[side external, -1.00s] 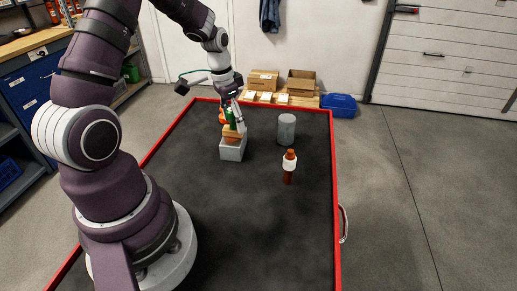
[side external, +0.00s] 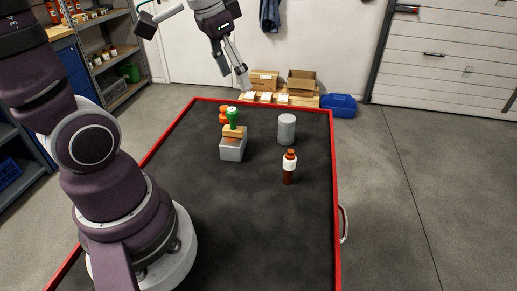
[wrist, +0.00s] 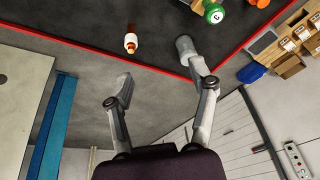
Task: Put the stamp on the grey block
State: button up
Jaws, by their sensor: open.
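The stamp, with a green rounded handle (side external: 232,117) and a wooden base, rests on top of the grey block (side external: 232,153) near the table's far left part. In the wrist view the green handle (wrist: 215,13) shows at the top edge; the block is not clearly visible there. My gripper (side external: 234,76) is open and empty, raised well above and behind the stamp, apart from it. In the wrist view its two fingers (wrist: 160,75) are spread apart with nothing held between them.
A grey cylinder (side external: 286,130) stands right of the block. A brown bottle with a white label (side external: 289,165) stands nearer. An orange object (side external: 223,114) is behind the stamp. The black table has a red rim (side external: 334,190); its front is clear. Boxes (side external: 301,80) lie beyond.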

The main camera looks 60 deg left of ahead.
jog(key=s+d+f+t, duration=0.1)
jog(key=s+d+t, duration=0.1)
jog(key=s+d, duration=0.3)
jog(key=shift+s+d+h, duration=0.15)
jog(key=shift+d+h, duration=0.15)
jog(key=shift+d, duration=0.05)
